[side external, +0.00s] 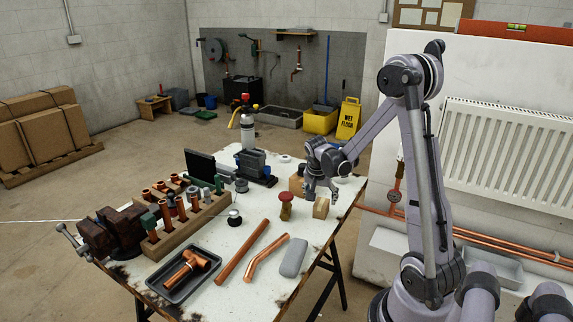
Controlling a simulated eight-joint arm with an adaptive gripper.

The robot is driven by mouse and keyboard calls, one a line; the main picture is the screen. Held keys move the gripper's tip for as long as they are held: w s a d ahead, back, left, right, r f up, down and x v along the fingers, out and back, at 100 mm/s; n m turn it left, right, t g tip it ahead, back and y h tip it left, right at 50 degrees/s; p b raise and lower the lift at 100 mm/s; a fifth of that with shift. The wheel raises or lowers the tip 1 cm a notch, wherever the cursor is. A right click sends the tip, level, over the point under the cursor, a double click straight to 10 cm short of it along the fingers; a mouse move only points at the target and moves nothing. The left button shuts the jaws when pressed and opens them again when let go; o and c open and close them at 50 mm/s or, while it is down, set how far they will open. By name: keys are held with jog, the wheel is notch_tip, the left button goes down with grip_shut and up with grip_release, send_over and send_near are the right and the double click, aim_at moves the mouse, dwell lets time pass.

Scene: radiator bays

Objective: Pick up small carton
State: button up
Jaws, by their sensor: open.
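A small tan carton (321,208) stands upright on the white workbench (225,240), near its right edge. My gripper (321,197) points down just above and behind the carton. It is open, and I see nothing between its fingers. I cannot tell whether a finger touches the carton. Another brown box (296,185) sits behind and to the left, partly hidden by my gripper.
A red-topped valve (286,206) stands close to the left of the carton. Copper pipes (243,251), a grey oblong piece (293,257), a black tray (182,275) and a wooden rack (187,229) occupy the front and left. A white radiator (505,150) is at right.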

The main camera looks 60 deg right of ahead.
aim_at(321, 203)
jog(key=shift+x, duration=2.65)
jog(key=shift+s+a, duration=0.1)
jog(key=shift+a, duration=0.1)
jog(key=c, duration=1.3)
